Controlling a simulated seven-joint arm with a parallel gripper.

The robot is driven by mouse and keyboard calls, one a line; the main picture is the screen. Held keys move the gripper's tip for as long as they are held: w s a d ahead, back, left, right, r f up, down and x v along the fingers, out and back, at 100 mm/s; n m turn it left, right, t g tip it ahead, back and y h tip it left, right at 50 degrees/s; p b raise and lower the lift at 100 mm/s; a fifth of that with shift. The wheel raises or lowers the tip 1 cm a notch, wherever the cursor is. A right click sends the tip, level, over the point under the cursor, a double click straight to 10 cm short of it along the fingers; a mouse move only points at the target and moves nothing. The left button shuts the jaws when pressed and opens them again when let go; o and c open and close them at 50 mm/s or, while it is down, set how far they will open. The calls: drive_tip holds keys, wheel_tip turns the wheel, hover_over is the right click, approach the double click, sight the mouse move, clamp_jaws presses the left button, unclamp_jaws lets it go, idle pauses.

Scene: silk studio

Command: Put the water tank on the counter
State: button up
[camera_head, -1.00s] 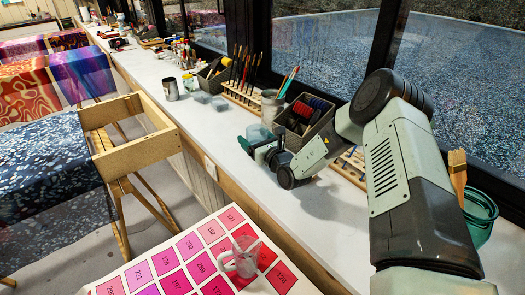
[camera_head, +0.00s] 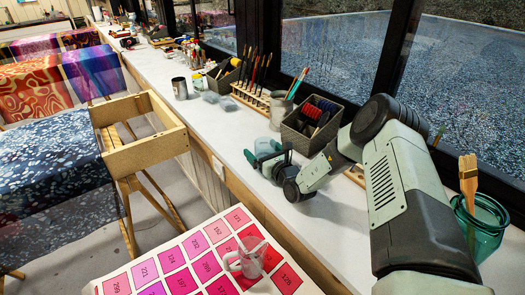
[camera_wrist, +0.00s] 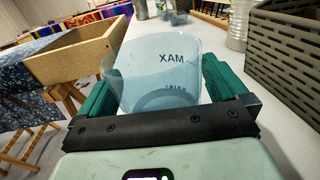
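The water tank is a clear, pale blue container with MAX lettering, read reversed, in the wrist view (camera_wrist: 160,72). It shows small at the window-side counter in the head view (camera_head: 267,147). My gripper (camera_head: 262,160) has one green finger on each side of it. In the wrist view my gripper (camera_wrist: 162,92) appears closed against both its sides. The tank is over the white counter (camera_head: 235,130), roughly upright. Whether its base touches the counter is hidden.
A dark basket (camera_head: 311,125) with spools stands just right of the tank, and a metal pot (camera_head: 281,108) with brushes behind it. A wooden frame (camera_head: 143,132) is left. The counter left of the tank is clear.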

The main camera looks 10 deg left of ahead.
drive_tip(key=shift+s+d+r, duration=0.1)
drive_tip(key=shift+s+r, duration=0.05)
drive_tip(key=v, duration=1.1)
drive_tip(key=shift+s+d, duration=0.2)
drive_tip(key=shift+s, duration=0.15)
drive_tip(key=s+a+r+n+g+y, duration=0.1)
drive_tip(key=s+a+r+n+g, duration=0.2)
drive_tip(key=s+r+n+g, duration=0.55)
drive_tip(key=s+a+r+n+g+y, duration=0.25)
drive_tip(key=s+r+n+g, duration=0.3)
drive_tip(key=r+n, duration=0.6)
drive_tip(key=s+d+r+n+t+h, duration=0.2)
drive_tip(key=s+d+r+n+h, duration=0.2)
drive_tip(key=s+d, duration=0.5)
drive_tip(key=s+d+r+n+t+h, duration=0.3)
drive_tip(key=s+d+r+n+h, duration=0.1)
drive_tip(key=s+d+r+h, duration=0.5)
drive_tip(key=shift+s+n+h, duration=0.3)
drive_tip(key=shift+s+h, duration=0.45)
drive_tip(key=shift+s, duration=0.1)
drive_tip(key=shift+d, duration=0.15)
